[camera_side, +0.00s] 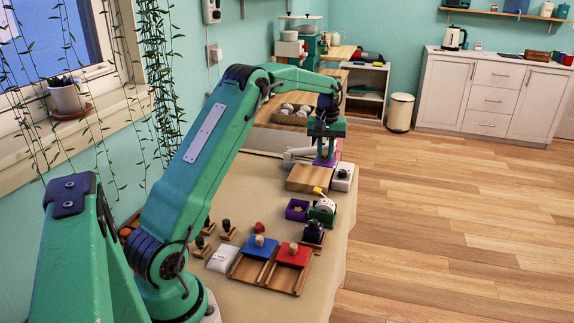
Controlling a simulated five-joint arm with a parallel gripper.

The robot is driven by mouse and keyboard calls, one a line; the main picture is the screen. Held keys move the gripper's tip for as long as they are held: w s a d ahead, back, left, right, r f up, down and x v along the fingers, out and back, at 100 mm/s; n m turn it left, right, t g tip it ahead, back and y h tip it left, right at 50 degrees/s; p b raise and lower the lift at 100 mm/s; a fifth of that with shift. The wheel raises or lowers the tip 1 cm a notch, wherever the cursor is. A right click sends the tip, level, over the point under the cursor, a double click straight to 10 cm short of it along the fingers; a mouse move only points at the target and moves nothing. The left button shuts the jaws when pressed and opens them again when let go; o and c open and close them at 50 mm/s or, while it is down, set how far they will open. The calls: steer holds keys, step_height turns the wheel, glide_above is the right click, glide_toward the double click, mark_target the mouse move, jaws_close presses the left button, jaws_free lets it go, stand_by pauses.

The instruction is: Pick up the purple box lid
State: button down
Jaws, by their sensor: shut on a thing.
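My gripper (326,148) points down at the far part of the cloth-covered table. It is shut on the purple box lid (325,162), of which a small purple part shows below the jaws. The lid is just over or on the far edge of a light wooden board (306,179); I cannot tell whether it touches. A small open purple box (297,210) with a yellow mark inside stands nearer, apart from the gripper.
A white device (343,177) is right of the board. A green and white object (323,210) stands beside the purple box. Nearer are blue (260,246) and red (293,255) knobbed lids on wooden trays, a white pouch (223,259) and several dark-knobbed stamps. The table's right edge is close.

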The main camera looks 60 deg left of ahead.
steer(key=shift+w+d+r, duration=0.1)
steer(key=shift+d+r, duration=0.3)
steer(key=shift+d, duration=0.3)
steer(key=shift+s+d+r, duration=0.1)
steer(key=shift+d+r, duration=0.35)
steer(key=shift+d, duration=0.25)
steer(key=shift+w+d+r, duration=0.1)
steer(key=shift+d+r, duration=0.3)
steer(key=shift+d, duration=0.3)
